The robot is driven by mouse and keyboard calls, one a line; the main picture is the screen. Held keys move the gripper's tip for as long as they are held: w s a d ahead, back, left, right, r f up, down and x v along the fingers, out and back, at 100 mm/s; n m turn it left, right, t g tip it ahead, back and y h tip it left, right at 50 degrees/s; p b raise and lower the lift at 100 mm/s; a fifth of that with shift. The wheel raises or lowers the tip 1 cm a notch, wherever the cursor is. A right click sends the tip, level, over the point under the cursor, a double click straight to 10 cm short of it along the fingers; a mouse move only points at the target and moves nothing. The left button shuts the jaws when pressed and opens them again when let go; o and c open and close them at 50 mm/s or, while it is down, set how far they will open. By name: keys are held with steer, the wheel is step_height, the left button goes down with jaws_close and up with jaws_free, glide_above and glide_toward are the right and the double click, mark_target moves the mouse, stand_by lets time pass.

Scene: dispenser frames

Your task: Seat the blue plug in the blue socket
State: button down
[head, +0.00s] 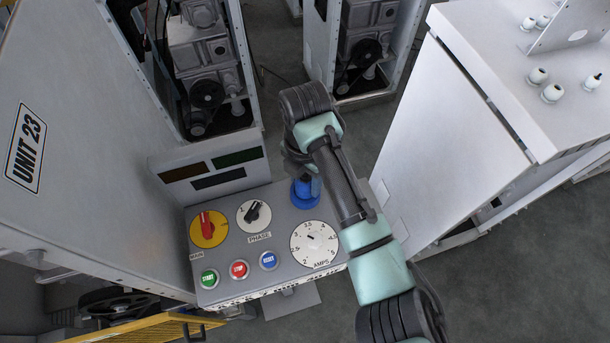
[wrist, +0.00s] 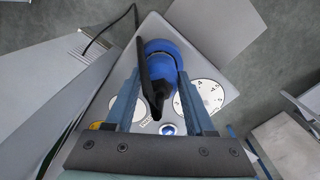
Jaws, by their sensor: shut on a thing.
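The blue plug (wrist: 162,68) is between my gripper's fingers. A black part, perhaps its cable or handle, lies across it in the wrist view. My gripper (wrist: 160,88) is shut on the plug, above the far right part of the grey control panel. The blue socket (head: 304,201) shows as a blue round rim on the panel, right below the gripper in the head view. It also shows in the wrist view (wrist: 160,45), beyond the plug. The plug is over or in the socket. I cannot tell how deep it sits, as the gripper and plug hide the mouth.
The panel (head: 275,217) carries a yellow-and-red MAIN switch (head: 208,228), a PHASE knob (head: 254,216), an AMPS dial (head: 314,244) and several push buttons. The UNIT 23 cabinet (head: 90,130) stands left, a white cabinet (head: 440,130) right. Floor shows between them.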

steer(key=shift+c, duration=1.3)
jaws_free()
steer(key=shift+f, duration=0.15)
step_height(320, 180, up, 11)
steer(key=shift+d+r+b, duration=0.1)
steer(key=shift+b, duration=0.4)
steer(key=shift+r, duration=0.6)
